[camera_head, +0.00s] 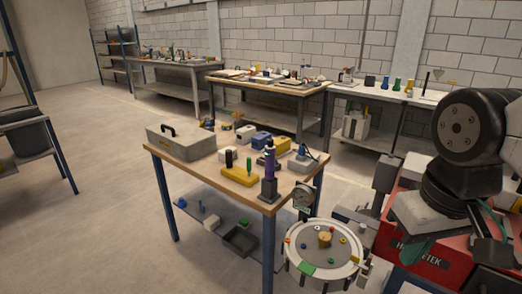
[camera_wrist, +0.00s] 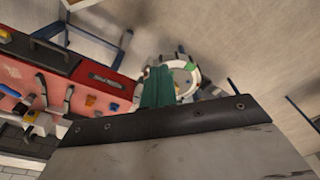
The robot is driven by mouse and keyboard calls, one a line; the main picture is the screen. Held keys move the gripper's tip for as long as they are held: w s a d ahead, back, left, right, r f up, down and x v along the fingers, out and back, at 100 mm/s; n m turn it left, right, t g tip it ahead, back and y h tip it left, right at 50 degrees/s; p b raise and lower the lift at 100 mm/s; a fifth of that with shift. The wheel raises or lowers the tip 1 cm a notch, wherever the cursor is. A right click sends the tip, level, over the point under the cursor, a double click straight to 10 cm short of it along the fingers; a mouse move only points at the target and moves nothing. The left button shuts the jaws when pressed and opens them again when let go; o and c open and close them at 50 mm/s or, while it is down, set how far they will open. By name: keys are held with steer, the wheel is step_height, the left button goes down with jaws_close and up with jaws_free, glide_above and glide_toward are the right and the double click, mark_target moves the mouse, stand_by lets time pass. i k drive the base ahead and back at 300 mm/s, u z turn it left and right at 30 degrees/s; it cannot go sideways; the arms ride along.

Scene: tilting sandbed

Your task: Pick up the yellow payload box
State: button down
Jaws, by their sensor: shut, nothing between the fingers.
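A small yellow block (camera_head: 324,239) sits near the middle of a round pale sandbed (camera_head: 300,263) with a light rim, at the lower right of the head view. It may be the payload box; at this size I cannot be sure. In the wrist view the round bed (camera_wrist: 193,76) shows partly behind my fingers, and I cannot make out the block there. My gripper (camera_wrist: 157,74) has green fingers, which are shut and empty. They are apart from the block. In the head view my gripper (camera_head: 418,250) is low at the right, beside the bed.
A wooden-topped table (camera_head: 170,160) holds a grey toolbox (camera_head: 184,143), a yellow-based device (camera_head: 240,177), a purple-and-grey upright device (camera_head: 269,172) and other small items. A red cabinet (camera_head: 425,255) stands right of the bed. Workbenches line the back wall. Open floor lies at the left.

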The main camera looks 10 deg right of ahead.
mark_target(282, 144)
steer(key=u, duration=1.45)
steer(key=i, duration=4.6)
steer(key=z, duration=5)
